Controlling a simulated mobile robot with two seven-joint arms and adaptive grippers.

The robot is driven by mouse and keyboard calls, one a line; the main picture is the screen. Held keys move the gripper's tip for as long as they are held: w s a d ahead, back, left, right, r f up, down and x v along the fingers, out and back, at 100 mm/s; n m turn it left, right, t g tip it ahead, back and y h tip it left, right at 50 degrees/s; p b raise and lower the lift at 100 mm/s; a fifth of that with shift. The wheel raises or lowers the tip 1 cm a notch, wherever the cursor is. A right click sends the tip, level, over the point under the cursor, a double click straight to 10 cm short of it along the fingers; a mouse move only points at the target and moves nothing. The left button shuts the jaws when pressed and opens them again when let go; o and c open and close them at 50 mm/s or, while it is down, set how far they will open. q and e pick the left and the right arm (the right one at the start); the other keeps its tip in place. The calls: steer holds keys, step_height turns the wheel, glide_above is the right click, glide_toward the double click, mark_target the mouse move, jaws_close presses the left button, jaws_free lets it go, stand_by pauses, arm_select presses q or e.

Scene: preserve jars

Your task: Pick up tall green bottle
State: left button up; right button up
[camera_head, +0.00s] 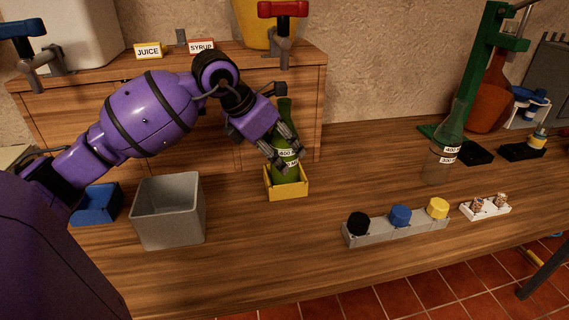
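A green bottle (289,172) with a white label stands upright in a small yellow open box (287,194) on the wooden counter. My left gripper (283,152) reaches down to it from the upper left. Its fingers lie at the bottle's upper body and hide part of it. I cannot tell whether they press on the glass or are only around it. A second tall bottle (439,165), see-through with white labels, stands upright farther right, in front of the green press. My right gripper is not in view.
A grey open bin (170,212) and a blue box (97,205) stand to the left. A grey rack with black, blue and yellow caps (398,231) and a small white tray (485,209) lie at front right. A wooden cabinet (300,88) stands behind the green bottle.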

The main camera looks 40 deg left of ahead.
arm_select(q)
jaws_close()
steer(key=shift+r, duration=0.1)
steer(key=shift+w+r, duration=0.1)
steer(key=shift+r, duration=0.75)
steer(key=s+d+r, duration=0.7)
steer(key=s+r, duration=0.4)
steer(key=s, duration=0.1)
steer(key=shift+d+r, duration=0.15)
steer(key=shift+d, duration=0.1)
